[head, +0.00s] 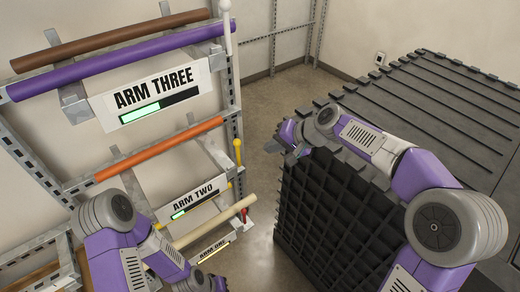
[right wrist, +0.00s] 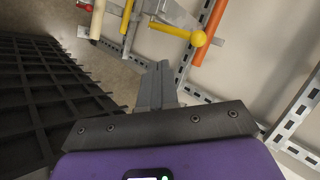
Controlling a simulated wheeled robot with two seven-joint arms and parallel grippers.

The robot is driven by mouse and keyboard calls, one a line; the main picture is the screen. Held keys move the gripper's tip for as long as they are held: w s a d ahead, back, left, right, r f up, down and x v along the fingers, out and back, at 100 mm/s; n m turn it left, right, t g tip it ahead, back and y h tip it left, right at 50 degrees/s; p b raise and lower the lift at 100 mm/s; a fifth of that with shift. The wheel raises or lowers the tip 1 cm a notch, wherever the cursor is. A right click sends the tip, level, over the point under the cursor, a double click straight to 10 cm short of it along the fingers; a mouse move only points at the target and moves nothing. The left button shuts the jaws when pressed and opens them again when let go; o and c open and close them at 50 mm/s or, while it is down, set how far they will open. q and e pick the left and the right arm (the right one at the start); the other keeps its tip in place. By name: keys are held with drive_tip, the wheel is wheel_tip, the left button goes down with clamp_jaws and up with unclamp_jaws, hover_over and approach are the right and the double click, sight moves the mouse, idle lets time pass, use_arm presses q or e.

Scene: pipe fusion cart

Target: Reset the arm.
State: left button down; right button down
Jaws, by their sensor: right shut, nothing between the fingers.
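The rack (head: 235,95) at left carries signs ARM THREE (head: 158,90), ARM TWO (head: 194,198) and ARM ONE (head: 213,249). A small red part (head: 244,214) is near ARM ONE. My right gripper (head: 283,146) is apart from the rack, over the black grid's near edge; its fingers (right wrist: 157,84) are shut and empty. My left gripper (head: 218,284) is at the bottom edge, its fingers unclear.
Brown (head: 110,38), purple (head: 115,63), orange (head: 160,149) and cream (head: 215,221) pipes lie on the rack. A large dark ribbed block (head: 455,100) with a black grid side (head: 335,225) fills the right. Bare floor (head: 262,130) lies between.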

drive_tip(key=v, duration=0.6)
drive_tip(key=s+f+g+h+b, duration=0.1)
drive_tip(key=s+f, duration=0.1)
drive_tip(key=f, duration=1.4)
drive_tip(key=s+f+g+h+b, duration=0.1)
drive_tip(key=s+f+g+h, duration=0.15)
drive_tip(key=f, duration=1.35)
drive_tip(key=s+a+f+n+g+b, duration=0.1)
drive_tip(key=s+a+f+b, duration=0.1)
drive_tip(key=s+f, duration=1.5)
drive_tip(key=s, duration=0.2)
drive_tip(key=shift+s+a, duration=0.3)
drive_tip(key=shift+s, duration=0.1)
drive_tip(key=shift+f, duration=0.15)
